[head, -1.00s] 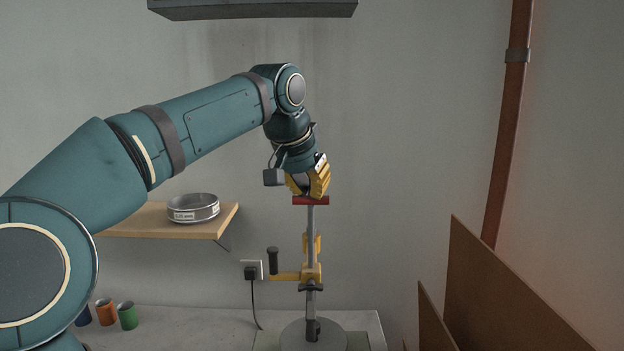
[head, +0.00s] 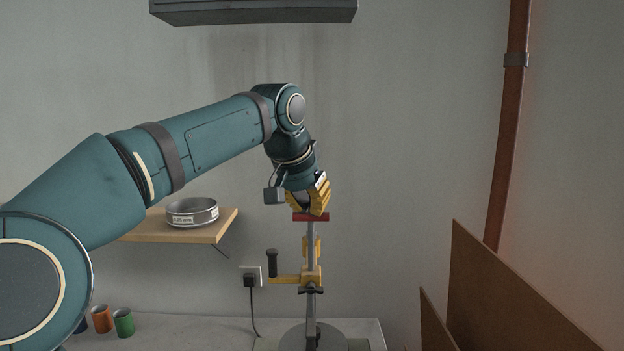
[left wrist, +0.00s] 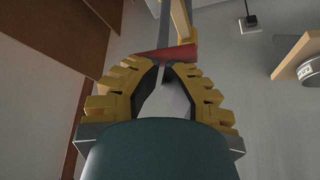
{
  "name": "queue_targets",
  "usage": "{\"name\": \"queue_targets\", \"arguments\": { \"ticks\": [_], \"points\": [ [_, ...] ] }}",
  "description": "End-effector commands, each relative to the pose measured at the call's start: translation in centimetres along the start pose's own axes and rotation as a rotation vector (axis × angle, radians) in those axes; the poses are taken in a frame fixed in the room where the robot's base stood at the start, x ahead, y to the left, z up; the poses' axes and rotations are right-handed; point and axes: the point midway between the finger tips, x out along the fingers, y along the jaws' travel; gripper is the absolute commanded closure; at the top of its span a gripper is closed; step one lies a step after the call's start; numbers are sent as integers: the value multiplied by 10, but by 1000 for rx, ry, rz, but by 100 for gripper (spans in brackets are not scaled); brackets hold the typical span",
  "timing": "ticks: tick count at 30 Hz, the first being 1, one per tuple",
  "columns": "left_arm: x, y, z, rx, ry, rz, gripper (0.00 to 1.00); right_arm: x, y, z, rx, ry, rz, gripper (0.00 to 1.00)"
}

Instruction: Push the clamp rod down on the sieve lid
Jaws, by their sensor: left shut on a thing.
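The clamp rod (head: 311,230) is a thin grey upright rod with a red crossbar (head: 299,216) on top. My left gripper (head: 317,213), with yellow fingers, is shut on the rod's red top from above. In the left wrist view the fingertips (left wrist: 166,66) meet at the red bar (left wrist: 152,53). The rod runs down through a yellow clamp bracket (head: 311,274) with a black handle (head: 272,262). Below is a round grey disc (head: 295,341), cut by the frame's bottom edge; I cannot tell whether it is the sieve lid. My right gripper is out of view.
A wooden shelf (head: 222,231) holds a round metal sieve (head: 192,213) at left. Orange (head: 102,319) and green (head: 123,322) cups stand on the bench (head: 200,328). A plug (head: 250,279) with a cable is behind the clamp. Brown panels (head: 500,300) stand at right.

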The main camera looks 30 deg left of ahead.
Motion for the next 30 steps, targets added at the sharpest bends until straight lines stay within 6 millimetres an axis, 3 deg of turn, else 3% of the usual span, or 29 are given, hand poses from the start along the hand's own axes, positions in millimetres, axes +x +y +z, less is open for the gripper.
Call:
{"name": "queue_targets", "arguments": {
  "ticks": [20,30],
  "points": [
    [20,0,11,0,-1,0,100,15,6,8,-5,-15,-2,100],
    [18,0,10,0,-4,0,100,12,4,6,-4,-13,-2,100]
  ]
}}
